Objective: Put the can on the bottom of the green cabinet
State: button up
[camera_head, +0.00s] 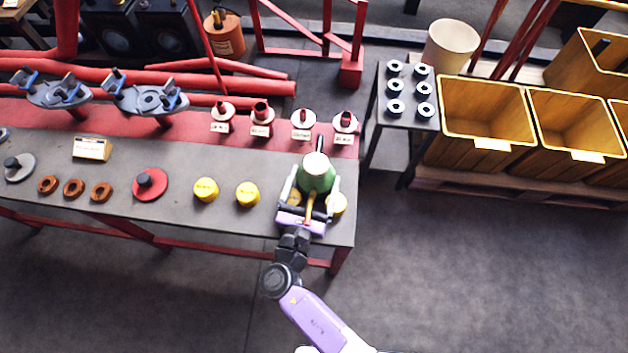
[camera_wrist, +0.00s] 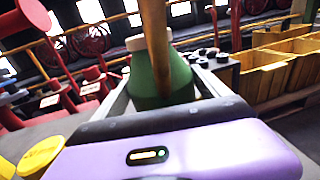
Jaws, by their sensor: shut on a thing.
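A green can (camera_head: 317,178) with a pale top is between the fingers of my gripper (camera_head: 314,188) at the right end of the long workbench (camera_head: 225,175). The purple gripper is shut on the can. In the wrist view the green can (camera_wrist: 150,82) stands upright between the fingers, with a copper-brown rod-like part running up in front of it. I cannot tell whether the can touches the bench. No green cabinet shows in either view.
Yellow round pieces (camera_head: 206,190) lie left of my gripper, and one (camera_head: 337,203) lies close beside it. Red-and-white parts (camera_head: 301,124) line the bench's back. A small table (camera_head: 398,122) and wooden bins (camera_head: 485,115) stand right. The floor (camera_head: 470,270) at lower right is clear.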

jog(key=shift+r, duration=0.1)
jog(key=o, duration=1.6)
jog(key=shift+f, duration=0.2)
jog(key=shift+o, duration=1.2)
jog(key=shift+r, duration=0.15)
